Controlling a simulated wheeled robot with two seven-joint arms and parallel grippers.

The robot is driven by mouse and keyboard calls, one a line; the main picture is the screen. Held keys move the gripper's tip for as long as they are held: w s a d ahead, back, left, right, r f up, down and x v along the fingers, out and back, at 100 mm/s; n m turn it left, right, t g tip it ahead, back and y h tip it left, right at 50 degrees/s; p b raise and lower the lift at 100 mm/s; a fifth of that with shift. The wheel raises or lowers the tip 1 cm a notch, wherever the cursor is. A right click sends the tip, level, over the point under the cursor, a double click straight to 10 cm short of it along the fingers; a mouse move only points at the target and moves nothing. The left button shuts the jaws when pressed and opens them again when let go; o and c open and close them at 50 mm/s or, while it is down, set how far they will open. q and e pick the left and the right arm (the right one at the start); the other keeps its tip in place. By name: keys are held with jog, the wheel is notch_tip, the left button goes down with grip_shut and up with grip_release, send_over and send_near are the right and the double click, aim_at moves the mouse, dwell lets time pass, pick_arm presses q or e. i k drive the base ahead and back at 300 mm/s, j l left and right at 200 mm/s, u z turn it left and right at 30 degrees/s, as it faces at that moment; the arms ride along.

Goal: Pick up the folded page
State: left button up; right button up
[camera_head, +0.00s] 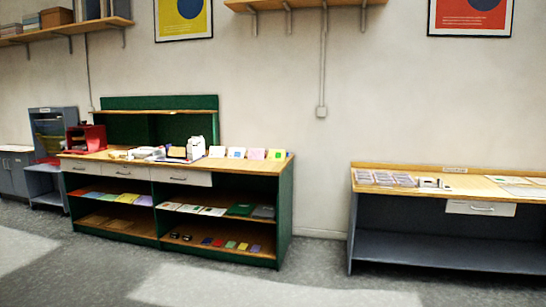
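I cannot single out the folded page with certainty. Several small cards stand in a row on the wooden top of the green workbench (285,166): a white card (217,152), a white card with a blue mark (236,153), a pink card (256,154) and one with a green mark (277,154). They look like folded sheets, but are too small to be sure. Flat pale sheets (521,181) lie on the right table (450,168). Neither of my grippers is in view, and both tables are some distance away.
The green bench also bears a white device (196,147) and a red object (86,138). Its shelves hold coloured papers (127,198). The right table carries rows of small items (386,178) and has a drawer (480,208). Grey floor (310,270) lies open in front and between the tables.

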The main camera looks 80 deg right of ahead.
aim_at(215, 151)
jog(key=z, duration=2.3)
